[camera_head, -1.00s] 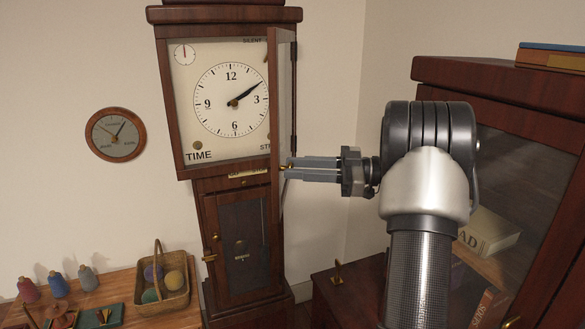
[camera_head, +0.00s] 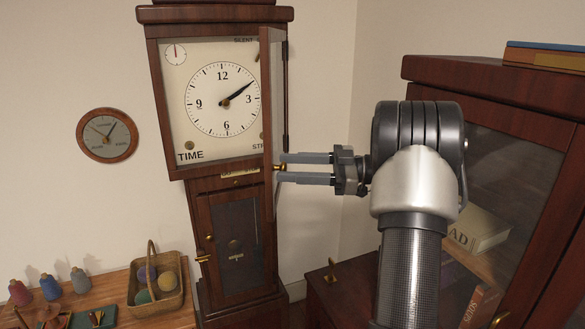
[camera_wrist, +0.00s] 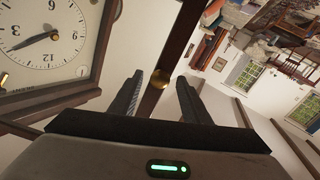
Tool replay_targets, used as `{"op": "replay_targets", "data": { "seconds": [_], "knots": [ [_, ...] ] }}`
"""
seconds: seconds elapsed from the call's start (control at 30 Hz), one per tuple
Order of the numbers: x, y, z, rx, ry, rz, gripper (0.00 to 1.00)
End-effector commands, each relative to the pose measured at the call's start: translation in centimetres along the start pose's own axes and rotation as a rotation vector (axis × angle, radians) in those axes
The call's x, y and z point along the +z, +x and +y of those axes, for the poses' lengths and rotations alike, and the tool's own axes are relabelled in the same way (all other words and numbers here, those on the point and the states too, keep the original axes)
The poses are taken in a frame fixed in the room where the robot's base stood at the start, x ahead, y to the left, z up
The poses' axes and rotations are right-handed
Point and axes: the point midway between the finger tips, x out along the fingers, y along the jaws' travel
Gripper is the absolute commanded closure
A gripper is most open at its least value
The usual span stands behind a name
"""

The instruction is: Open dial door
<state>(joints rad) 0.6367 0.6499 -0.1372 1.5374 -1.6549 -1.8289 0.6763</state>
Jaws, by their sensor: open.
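The dial door (camera_head: 267,95) of the tall wooden clock stands swung open on its right-side hinge, seen nearly edge-on in the head view. The white dial (camera_head: 222,100) shows uncovered to its left. A small brass knob (camera_head: 279,167) sits low on the door's free edge. My gripper (camera_head: 281,167) is open, with its fingers pointing left at the knob, one above and one below it. In the wrist view the brass knob (camera_wrist: 158,78) lies between the two spread fingers, with gaps on both sides. The door frame (camera_wrist: 170,60) runs up behind it.
A wooden cabinet with a glass front (camera_head: 500,170) stands close on the right, beside my arm. A basket of yarn balls (camera_head: 156,290) and several thread spools (camera_head: 50,287) sit on the table at lower left. A round wall gauge (camera_head: 107,135) hangs left of the clock.

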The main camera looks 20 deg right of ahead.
Motion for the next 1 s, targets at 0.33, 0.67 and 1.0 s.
{"op": "replay_targets", "data": {
  "seconds": [0.33, 0.67, 1.0],
  "knots": [
    [-4.1, 0.0, 1.1, 0.000, -0.006, -0.001, 0.57],
    [-9.1, 0.0, 2.4, 0.000, -0.003, 0.000, 0.57],
    [-9.7, 0.0, 2.6, 0.000, 0.000, 0.000, 0.57]
  ]
}}
